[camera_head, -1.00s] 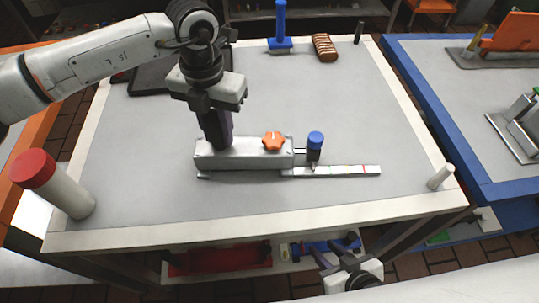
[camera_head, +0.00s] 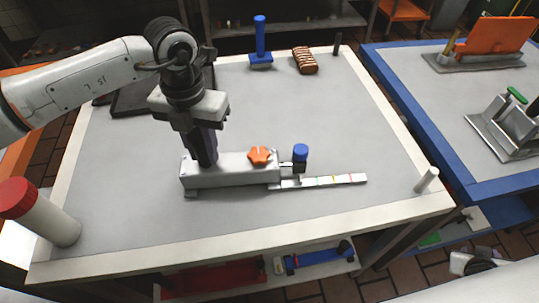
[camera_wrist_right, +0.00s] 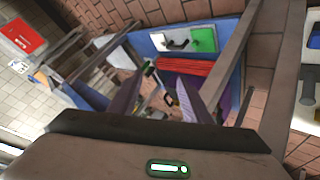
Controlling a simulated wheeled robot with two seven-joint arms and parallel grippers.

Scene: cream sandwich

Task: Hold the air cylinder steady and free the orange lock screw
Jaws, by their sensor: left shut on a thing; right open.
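The air cylinder (camera_head: 232,174), a pale grey block, lies on the table in the head view. The orange lock screw (camera_head: 259,155), a star-shaped knob, sits on its top near the right end. A blue-capped post (camera_head: 300,153) and a flat strip with coloured marks (camera_head: 335,180) are at that end. My left gripper (camera_head: 206,160) comes down from above and is shut on the cylinder's left part; its fingertips are partly hidden. My right gripper (camera_head: 478,263) is low at the right, off the table's front edge. In the right wrist view it is open and empty (camera_wrist_right: 157,95).
A red-capped white cylinder (camera_head: 45,215) stands at the table's front left, a white peg (camera_head: 427,180) at the right. A blue upright tool (camera_head: 260,45) and a brown striped block (camera_head: 305,60) are at the back. A blue-edged table (camera_head: 455,185) stands right.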

